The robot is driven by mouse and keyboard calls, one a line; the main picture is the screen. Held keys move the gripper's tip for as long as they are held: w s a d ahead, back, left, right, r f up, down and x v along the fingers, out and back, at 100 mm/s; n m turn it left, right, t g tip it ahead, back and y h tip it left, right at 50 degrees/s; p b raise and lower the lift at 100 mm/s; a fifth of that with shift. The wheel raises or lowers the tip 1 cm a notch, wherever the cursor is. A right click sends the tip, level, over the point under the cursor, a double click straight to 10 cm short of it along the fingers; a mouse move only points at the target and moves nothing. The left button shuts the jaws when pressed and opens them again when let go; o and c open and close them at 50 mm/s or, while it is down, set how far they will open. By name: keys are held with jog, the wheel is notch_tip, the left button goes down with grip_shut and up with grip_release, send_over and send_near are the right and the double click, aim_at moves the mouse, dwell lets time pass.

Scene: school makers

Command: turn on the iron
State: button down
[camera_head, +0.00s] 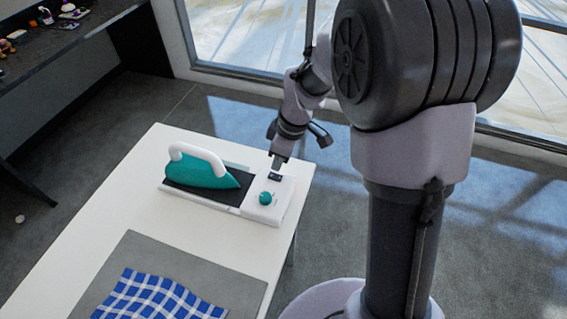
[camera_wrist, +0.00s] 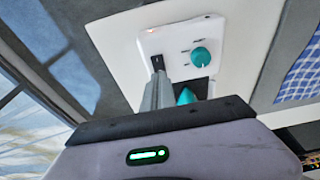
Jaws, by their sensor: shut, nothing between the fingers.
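The teal iron with a white handle (camera_head: 203,168) rests on the dark pad of a white base (camera_head: 262,213) on the table. Its teal tip (camera_wrist: 185,97) shows in the wrist view, partly hidden by my gripper. The base's control panel (camera_wrist: 212,36) has a teal knob (camera_wrist: 201,57), a small dark switch (camera_wrist: 157,62) and a small reddish light spot (camera_wrist: 180,29). My gripper (camera_head: 278,165) is shut and empty, pointing down at the switch; its tip (camera_wrist: 158,74) is right at the switch's edge. I cannot tell whether they touch.
The white table (camera_head: 135,190) also bears a grey mat (camera_head: 133,250) with a blue checked cloth (camera_head: 158,297), clear of the base. A dark counter (camera_head: 45,45) with small objects stands at the upper left. A window (camera_head: 245,35) is behind.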

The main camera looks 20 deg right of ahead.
jog(key=s+d+r+p, duration=0.2)
jog(key=d+r, duration=0.2)
jog(key=r, duration=0.5)
jog(key=shift+s+r+p, duration=0.2)
jog(key=shift+s+p, duration=0.1)
jog(key=shift+s, duration=0.05)
jog(key=shift+d, duration=0.1)
jog(key=s+a+r+m+t+b, duration=0.2)
jog(key=s+r+m, duration=0.1)
jog(key=s+m, duration=0.4)
jog(key=s+a+r+m+t+b, duration=0.2)
jog(key=s+m, duration=0.6)
jog(key=s, duration=0.4)
notch_tip(320, 180, up, 2)
jog(key=shift+a+r+m, duration=0.1)
jog(key=shift+a+m, duration=0.2)
jog(key=shift+a, duration=0.5)
